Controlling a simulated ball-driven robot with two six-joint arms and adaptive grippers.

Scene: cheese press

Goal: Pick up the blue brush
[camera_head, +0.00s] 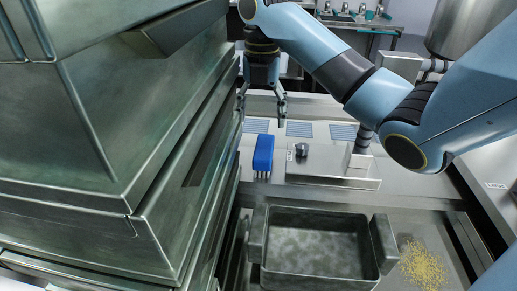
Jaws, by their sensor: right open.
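The blue brush (263,153) lies on the steel work surface near the middle of the head view, with its bristles showing at its near end. My right gripper (262,105) hangs down from the blue arm, above and beyond the brush in the picture. Its fingers are spread apart with nothing between them, and it is apart from the brush. My left gripper is not in view.
A large metal press (90,150) fills the left side, close to the brush. A scale-like metal device (330,172) stands right of the brush. An empty metal bin (317,217) is in front. Yellow crumbs (423,266) lie right of the bin.

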